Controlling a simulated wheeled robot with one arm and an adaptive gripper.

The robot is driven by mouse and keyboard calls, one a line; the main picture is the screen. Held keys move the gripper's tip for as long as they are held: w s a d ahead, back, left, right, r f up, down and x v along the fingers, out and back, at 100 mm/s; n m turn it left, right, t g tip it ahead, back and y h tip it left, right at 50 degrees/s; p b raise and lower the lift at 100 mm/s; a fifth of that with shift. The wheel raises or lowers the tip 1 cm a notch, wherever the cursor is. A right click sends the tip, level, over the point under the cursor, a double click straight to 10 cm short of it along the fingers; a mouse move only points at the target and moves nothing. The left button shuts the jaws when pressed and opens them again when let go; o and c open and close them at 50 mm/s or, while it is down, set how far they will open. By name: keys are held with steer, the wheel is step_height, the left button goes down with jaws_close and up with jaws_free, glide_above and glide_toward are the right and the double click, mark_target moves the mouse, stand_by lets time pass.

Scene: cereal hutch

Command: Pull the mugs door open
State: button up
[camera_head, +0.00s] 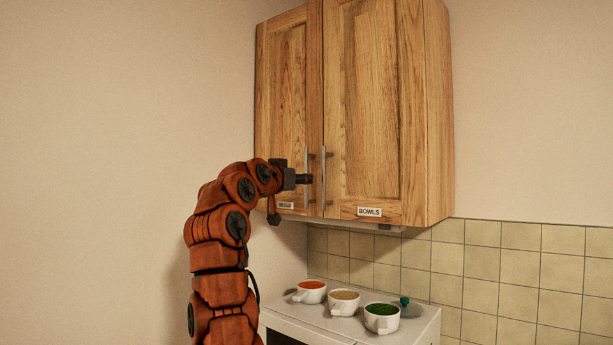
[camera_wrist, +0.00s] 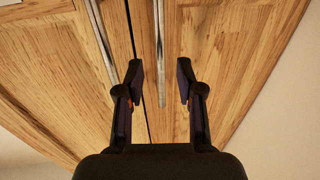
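The mugs door (camera_head: 280,110) is the left door of a wooden wall cabinet and looks shut. The small label (camera_head: 285,205) on it is too small to read clearly. Its upright metal bar handle (camera_head: 306,160) is near its right edge. My gripper (camera_head: 304,179) is at this handle and covers part of it. In the wrist view, which looks turned upside down, my gripper (camera_wrist: 160,78) is open. The handle (camera_wrist: 160,40) runs between its two dark fingers, with a gap on each side. How deep it sits between them is hard to tell.
The bowls door (camera_head: 372,100) is at right, shut, with its handle (camera_head: 323,175) close beside my gripper; this handle (camera_wrist: 102,40) is outside the fingers in the wrist view. Below, three filled white cups (camera_head: 344,303) stand on a white surface (camera_head: 425,322). A wall is at left.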

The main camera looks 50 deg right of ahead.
mark_target(306, 200)
steer(key=p+x, duration=0.1)
steer(key=x, duration=0.3)
steer(key=shift+w+d+p, duration=0.1)
steer(key=shift+d+p, duration=0.2)
steer(key=shift+p, duration=0.1)
jaws_close()
stand_by(0.3)
